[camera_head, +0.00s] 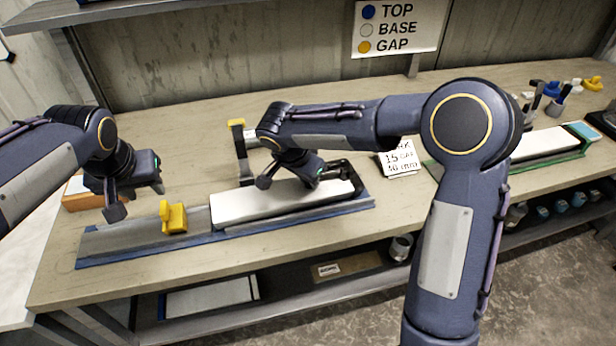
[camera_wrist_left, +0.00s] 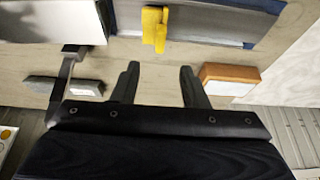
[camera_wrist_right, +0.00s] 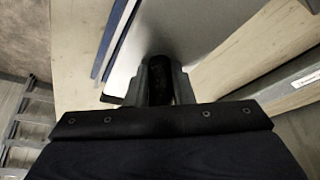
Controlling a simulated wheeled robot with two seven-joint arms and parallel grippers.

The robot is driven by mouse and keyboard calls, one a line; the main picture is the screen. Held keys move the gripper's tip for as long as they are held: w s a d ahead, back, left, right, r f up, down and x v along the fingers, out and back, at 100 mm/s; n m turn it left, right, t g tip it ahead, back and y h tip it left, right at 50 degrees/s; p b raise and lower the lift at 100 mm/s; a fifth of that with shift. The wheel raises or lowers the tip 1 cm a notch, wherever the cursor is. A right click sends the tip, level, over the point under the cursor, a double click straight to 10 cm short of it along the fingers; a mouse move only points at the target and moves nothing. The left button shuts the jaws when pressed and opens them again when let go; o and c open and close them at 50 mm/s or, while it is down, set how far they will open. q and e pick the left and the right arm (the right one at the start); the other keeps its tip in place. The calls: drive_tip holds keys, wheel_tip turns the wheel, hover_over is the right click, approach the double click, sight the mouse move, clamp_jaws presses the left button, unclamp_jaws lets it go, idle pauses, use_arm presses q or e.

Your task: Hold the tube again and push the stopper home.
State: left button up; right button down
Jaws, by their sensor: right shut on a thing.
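A long white tube-like piece (camera_head: 240,206) lies in a blue-edged tray (camera_head: 290,217) on the bench. My right gripper (camera_head: 292,183) is down at it and shut; the held part is dark and shadowed between the fingers in the right wrist view (camera_wrist_right: 162,82). A black piece (camera_head: 350,178) sits by the right end of the tray. A yellow block (camera_head: 173,217) stands on the grey left part of the tray, apart from the white piece. I cannot make out a stopper for certain.
An orange-brown box (camera_head: 82,195) lies behind my left gripper. A grey stand with a yellow top (camera_head: 240,150) is behind the tray. A white card (camera_head: 400,160) and a second tray with a white piece (camera_head: 545,142) are to the right. The bench's front strip is clear.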

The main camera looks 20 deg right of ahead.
sight(163, 214)
use_arm(q)
drive_tip(key=x, duration=1.1)
drive_tip(key=shift+w+f, duration=0.1)
drive_tip(key=shift+f, duration=0.25)
drive_tip(key=shift+c, duration=0.3)
clamp_jaws()
drive_tip(key=shift+s, duration=0.4)
drive_tip(key=shift+s+a+f+n, duration=0.1)
drive_tip(key=shift+s+f+n, duration=0.2)
drive_tip(key=shift+s, duration=0.2)
idle(1.4)
drive_tip(key=shift+s+d+r, duration=0.1)
drive_tip(key=shift+s+d, duration=0.05)
drive_tip(key=shift+d, duration=2.85)
